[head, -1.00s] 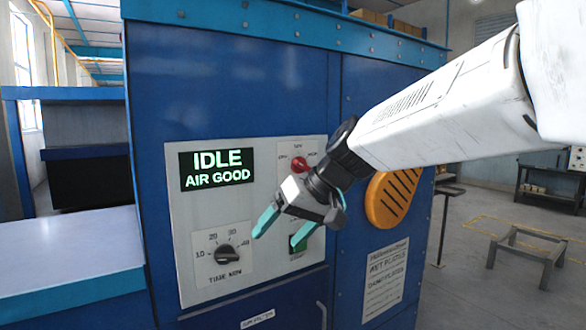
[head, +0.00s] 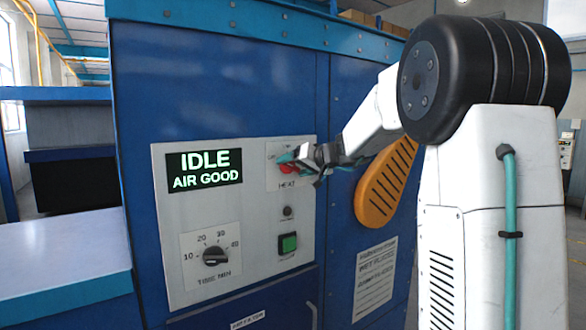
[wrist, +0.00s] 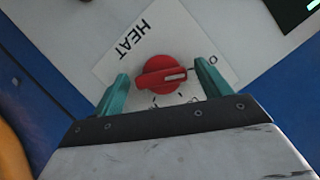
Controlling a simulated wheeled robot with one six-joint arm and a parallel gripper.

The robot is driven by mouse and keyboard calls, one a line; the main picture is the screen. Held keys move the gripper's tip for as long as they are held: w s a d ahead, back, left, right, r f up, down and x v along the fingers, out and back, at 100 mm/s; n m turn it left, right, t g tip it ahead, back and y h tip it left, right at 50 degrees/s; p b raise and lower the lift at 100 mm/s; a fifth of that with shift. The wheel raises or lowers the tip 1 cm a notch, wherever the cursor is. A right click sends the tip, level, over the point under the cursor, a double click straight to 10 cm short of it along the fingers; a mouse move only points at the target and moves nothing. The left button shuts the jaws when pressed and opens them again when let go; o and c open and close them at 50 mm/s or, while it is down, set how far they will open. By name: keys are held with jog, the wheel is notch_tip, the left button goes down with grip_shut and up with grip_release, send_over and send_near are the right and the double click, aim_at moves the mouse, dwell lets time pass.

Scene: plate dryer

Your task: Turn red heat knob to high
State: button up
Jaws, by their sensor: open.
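The red heat knob (wrist: 161,75) sits on a white label plate marked HEAT, between the two teal fingers of my gripper (wrist: 159,88) in the wrist view. The fingers are open, one on each side of the knob, with a gap visible on both sides. The knob's white pointer mark points to the right in the wrist view. In the head view the knob (head: 290,169) is partly hidden by my gripper (head: 290,160), which is at the upper right of the control panel (head: 165,250). The label's scale words are mostly covered.
The display (head: 204,170) reads IDLE, AIR GOOD. Below are a black time knob (head: 215,256), a small dark button (head: 287,211) and a green button (head: 288,243). An orange slotted paddle (head: 385,185) is right of the panel, close to my arm.

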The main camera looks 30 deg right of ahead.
jog(key=shift+w+a+f, duration=0.1)
jog(key=shift+w+f, duration=0.05)
jog(key=shift+w, duration=0.35)
jog(key=c, duration=1)
